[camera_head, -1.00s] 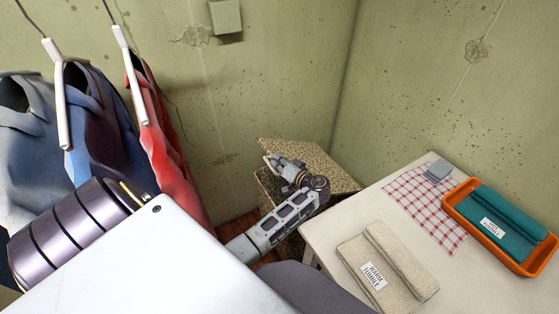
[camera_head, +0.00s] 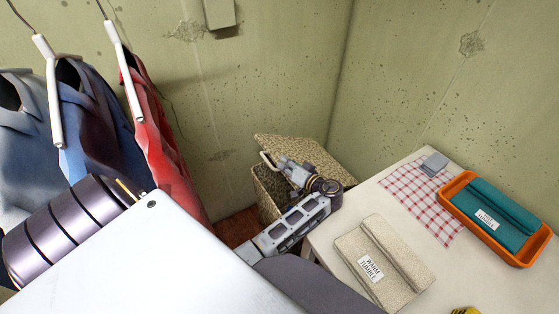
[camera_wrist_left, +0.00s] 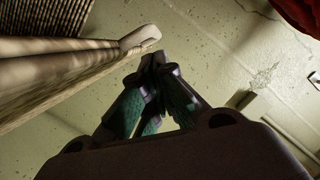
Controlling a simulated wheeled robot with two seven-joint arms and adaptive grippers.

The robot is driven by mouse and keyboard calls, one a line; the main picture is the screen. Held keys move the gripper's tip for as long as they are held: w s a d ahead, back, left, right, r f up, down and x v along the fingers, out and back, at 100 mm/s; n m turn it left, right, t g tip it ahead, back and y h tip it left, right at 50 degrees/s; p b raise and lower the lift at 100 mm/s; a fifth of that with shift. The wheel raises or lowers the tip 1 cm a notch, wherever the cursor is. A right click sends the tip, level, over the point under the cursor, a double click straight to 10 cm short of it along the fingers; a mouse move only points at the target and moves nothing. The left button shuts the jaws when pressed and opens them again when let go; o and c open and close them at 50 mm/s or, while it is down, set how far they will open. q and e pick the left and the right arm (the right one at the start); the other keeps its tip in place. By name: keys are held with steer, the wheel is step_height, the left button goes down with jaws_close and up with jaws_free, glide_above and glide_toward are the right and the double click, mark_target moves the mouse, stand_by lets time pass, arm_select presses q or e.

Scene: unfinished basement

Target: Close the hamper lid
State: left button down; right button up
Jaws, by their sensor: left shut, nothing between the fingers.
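The hamper (camera_head: 268,190) is a speckled beige box in the corner, behind the pale table. Its speckled lid (camera_head: 325,160) is raised and tilted, with a gap between it and the box. My left gripper (camera_head: 281,162) is at the lid's left part, by a pale curved bar. In the left wrist view my left gripper (camera_wrist_left: 158,62) has its fingers together and empty. The pale rounded end of a bar (camera_wrist_left: 140,38) is just beside the fingertips; I cannot tell if they touch. My left arm hides part of the hamper. My right gripper is not in view.
The pale table (camera_head: 330,232) stands right of the hamper, close to my left arm. It holds a folded beige towel (camera_head: 365,245), a checked cloth (camera_head: 415,205) and an orange tray (camera_head: 453,205) with a teal towel (camera_head: 510,218). Clothes (camera_head: 160,150) hang at left. Walls close the corner behind.

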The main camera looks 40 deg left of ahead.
arm_select(q)
steer(key=shift+s+d+r, duration=0.1)
steer(key=shift+s+d, duration=0.05)
steer(key=shift+d, duration=0.35)
